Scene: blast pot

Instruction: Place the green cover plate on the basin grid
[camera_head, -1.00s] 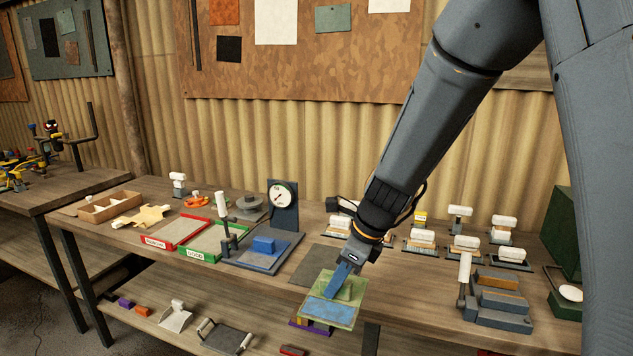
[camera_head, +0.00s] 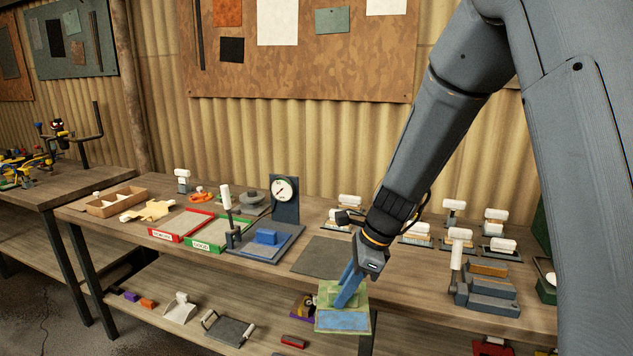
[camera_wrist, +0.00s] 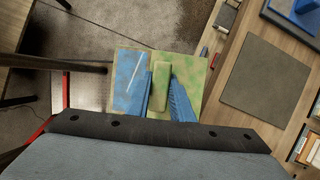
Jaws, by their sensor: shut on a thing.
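The green cover plate (camera_head: 343,319) is a flat square with a raised green grip and blue patches on its face. My gripper (camera_head: 346,289) is shut on this grip and holds the plate in the air off the front edge of the bench. In the wrist view the blue fingers of my gripper (camera_wrist: 162,94) stand on both sides of the grip, and the plate (camera_wrist: 132,62) is seen above the floor. I cannot make out a basin grid for certain in either view.
A bare dark grey mat (camera_head: 322,257) lies on the bench (camera_head: 410,283) behind the plate. A gauge stand (camera_head: 285,200), a red tray (camera_head: 180,226) and a green tray (camera_head: 217,234) are left of it. Several white-handled blocks stand right. A lower shelf (camera_head: 262,325) holds small parts.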

